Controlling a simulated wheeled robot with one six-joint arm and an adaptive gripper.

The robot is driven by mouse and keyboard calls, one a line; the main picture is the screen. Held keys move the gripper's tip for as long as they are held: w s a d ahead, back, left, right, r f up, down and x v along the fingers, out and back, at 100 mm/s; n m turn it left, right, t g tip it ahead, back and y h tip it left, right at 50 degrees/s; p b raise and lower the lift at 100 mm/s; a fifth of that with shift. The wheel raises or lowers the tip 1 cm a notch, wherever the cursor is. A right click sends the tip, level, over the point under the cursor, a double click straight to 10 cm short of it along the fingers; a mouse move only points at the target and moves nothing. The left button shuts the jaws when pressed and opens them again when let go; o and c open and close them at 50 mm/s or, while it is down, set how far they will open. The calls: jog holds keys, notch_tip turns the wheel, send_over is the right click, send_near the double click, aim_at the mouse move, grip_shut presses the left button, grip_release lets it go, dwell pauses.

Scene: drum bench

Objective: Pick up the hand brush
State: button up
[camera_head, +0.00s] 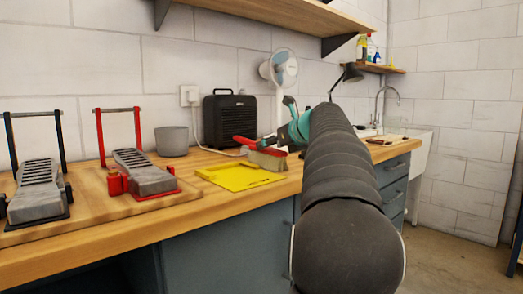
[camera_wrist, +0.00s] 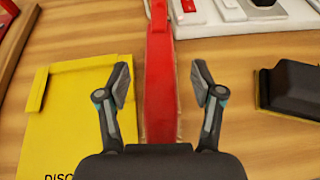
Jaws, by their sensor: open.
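The hand brush has a red handle and pale bristles. In the wrist view the red brush (camera_wrist: 159,80) runs up the middle of the picture, between the two fingers. My gripper (camera_wrist: 160,80) is open, one finger on each side of the brush, with a gap visible on both sides.
A yellow sheet (camera_wrist: 65,115) with lettering lies left of the brush. A black object (camera_wrist: 290,88) lies to the right. A black heater (camera_head: 230,121), a fan (camera_head: 280,68) and a grey pot (camera_head: 172,141) stand along the wall. A shelf (camera_head: 270,16) hangs above.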

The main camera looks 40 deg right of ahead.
aim_at(256, 151)
jog(key=x, duration=0.2)
jog(key=shift+w+f, duration=0.2)
jog(key=shift+c, duration=0.3)
grip_shut()
jog(key=shift+r, duration=0.15)
